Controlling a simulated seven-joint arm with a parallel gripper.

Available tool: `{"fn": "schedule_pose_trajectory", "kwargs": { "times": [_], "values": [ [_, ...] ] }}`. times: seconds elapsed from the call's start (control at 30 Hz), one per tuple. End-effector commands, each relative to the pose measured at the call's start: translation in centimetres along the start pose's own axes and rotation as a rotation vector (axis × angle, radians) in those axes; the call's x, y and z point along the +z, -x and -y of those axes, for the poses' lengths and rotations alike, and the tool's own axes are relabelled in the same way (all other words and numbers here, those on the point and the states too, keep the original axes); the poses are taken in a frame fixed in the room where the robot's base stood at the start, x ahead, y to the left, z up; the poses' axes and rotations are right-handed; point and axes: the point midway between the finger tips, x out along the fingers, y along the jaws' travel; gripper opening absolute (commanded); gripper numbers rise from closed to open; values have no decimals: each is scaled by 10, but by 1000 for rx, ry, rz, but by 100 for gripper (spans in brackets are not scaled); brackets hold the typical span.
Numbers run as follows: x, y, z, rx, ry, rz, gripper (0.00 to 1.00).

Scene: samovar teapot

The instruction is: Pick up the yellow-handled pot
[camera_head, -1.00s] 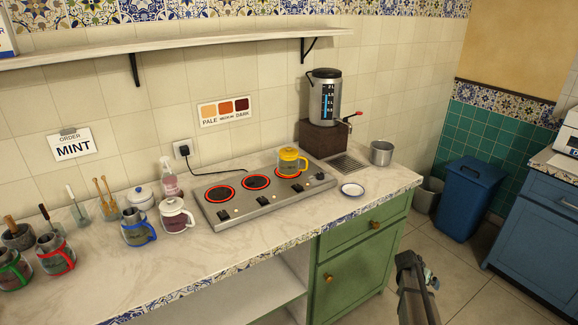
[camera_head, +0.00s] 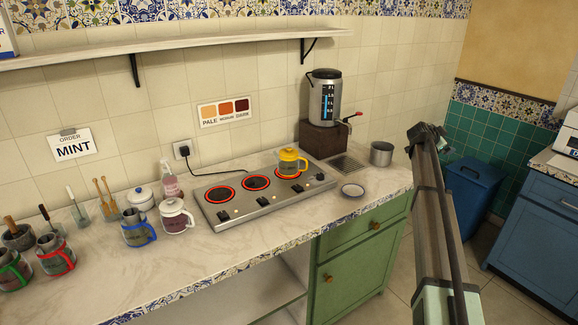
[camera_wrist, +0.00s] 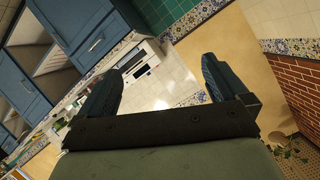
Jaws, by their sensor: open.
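The yellow-handled pot (camera_head: 291,164) has a yellow lid and band and a clear glass body. It stands upright on the right-hand ring of the hotplate (camera_head: 262,190). My gripper (camera_wrist: 161,83) is open and empty in the wrist view, its two dark fingers wide apart. The wrist view faces blue cabinets and a wall, and the pot does not show there. In the head view my arm rises at the right, in front of the counter's right end, well apart from the pot; the fingers cannot be made out there.
A red-handled pot (camera_head: 56,254), a blue-handled pot (camera_head: 137,229) and a white-lidded pot (camera_head: 176,215) stand left. The front counter is clear.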

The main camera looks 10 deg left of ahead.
Motion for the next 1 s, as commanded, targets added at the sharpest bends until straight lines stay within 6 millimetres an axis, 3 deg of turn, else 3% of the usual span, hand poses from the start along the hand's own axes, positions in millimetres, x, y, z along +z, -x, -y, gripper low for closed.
{"fn": "schedule_pose_trajectory", "kwargs": {
  "times": [0.03,0.17,0.37,0.5,0.7,0.8,0.9,1.0],
  "values": [
    [-5,6,24,-8,-72,17,100],
    [8,35,78,9,-316,121,100],
    [86,101,146,146,-673,392,100],
    [163,170,188,330,-868,621,100],
    [252,278,229,639,-1006,885,100],
    [278,320,240,762,-1027,965,100],
    [293,347,246,843,-1032,1012,100],
    [300,360,249,883,-1032,1033,100]
  ]
}}
